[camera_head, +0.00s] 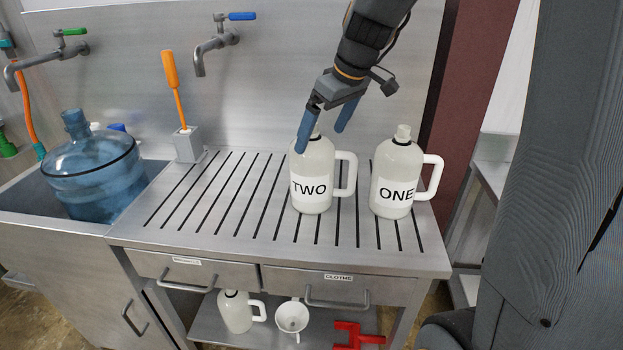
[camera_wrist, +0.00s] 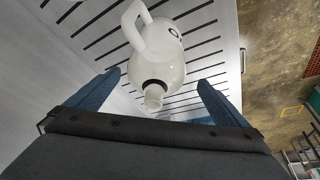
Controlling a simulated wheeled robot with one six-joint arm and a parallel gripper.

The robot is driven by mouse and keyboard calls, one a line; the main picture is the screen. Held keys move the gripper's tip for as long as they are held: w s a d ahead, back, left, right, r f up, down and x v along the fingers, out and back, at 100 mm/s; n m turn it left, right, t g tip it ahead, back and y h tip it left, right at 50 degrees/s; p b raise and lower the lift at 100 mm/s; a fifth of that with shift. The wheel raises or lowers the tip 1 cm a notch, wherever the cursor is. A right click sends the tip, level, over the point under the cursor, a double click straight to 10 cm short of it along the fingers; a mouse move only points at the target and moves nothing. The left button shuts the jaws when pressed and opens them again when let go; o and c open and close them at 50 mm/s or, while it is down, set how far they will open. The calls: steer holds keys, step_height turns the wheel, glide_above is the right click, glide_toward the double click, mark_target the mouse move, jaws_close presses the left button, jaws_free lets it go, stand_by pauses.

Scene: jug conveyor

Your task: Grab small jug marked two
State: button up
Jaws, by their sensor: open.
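The white small jug marked TWO (camera_head: 312,186) stands upright on the slatted drainboard, its handle to the right in the head view. My gripper (camera_head: 324,134) is open, with its blue fingers pointing down around the top of this jug. In the wrist view, a white jug (camera_wrist: 157,55) with its neck toward me lies between and beyond the two open fingers (camera_wrist: 156,92). I cannot tell whether a finger touches the jug. A similar white jug marked ONE (camera_head: 396,184) stands upright just to the right of jug TWO.
The slatted steel drainboard (camera_head: 232,205) is clear left of jug TWO. A brush in a holder (camera_head: 187,143) stands behind it. A big blue bottle (camera_head: 93,172) sits in the sink at left. Two taps are on the back wall. A shelf below holds another white jug (camera_head: 237,311).

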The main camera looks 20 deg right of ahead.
mark_target(313, 160)
steer(key=b+x, duration=0.1)
steer(key=x, duration=0.1)
steer(key=shift+w+d+f+b, duration=0.15)
steer(key=shift+w+f+b, duration=0.05)
steer(key=shift+f+b, duration=0.15)
steer(key=p+x, duration=0.2)
steer(key=x, duration=0.5)
steer(key=shift+f+p, duration=0.25)
steer(key=shift+p, duration=0.05)
steer(key=shift+c, duration=0.4)
steer(key=c, duration=0.8)
steer(key=shift+w, duration=0.1)
